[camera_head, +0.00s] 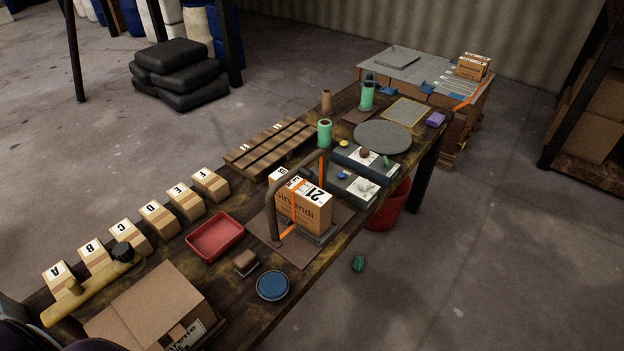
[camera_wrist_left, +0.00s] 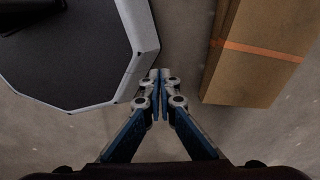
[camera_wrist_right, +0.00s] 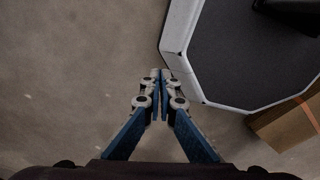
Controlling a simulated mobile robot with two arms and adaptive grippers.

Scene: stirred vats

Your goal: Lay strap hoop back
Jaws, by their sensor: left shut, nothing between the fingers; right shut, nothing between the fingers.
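The strap hoop (camera_head: 271,208) is a brown arched bar with orange parts, seen in the head view. It stands upright over a cardboard box marked 21 (camera_head: 314,215) on the long table. An orange strap (camera_head: 293,205) runs down the box's near face. The box rests on a grey plate on a brown board (camera_head: 292,252). The hoop's far foot is partly hidden behind the box. My left gripper (camera_wrist_left: 153,75) is shut and empty over the floor in the left wrist view. My right gripper (camera_wrist_right: 154,75) is shut and empty over the floor in its own view. Neither gripper shows in the head view.
A red tray (camera_head: 215,237), a blue round dish (camera_head: 272,286) and a brown block (camera_head: 245,263) stand near the hoop. Lettered boxes (camera_head: 158,217) line the far edge; a wooden rack (camera_head: 270,146) lies behind.

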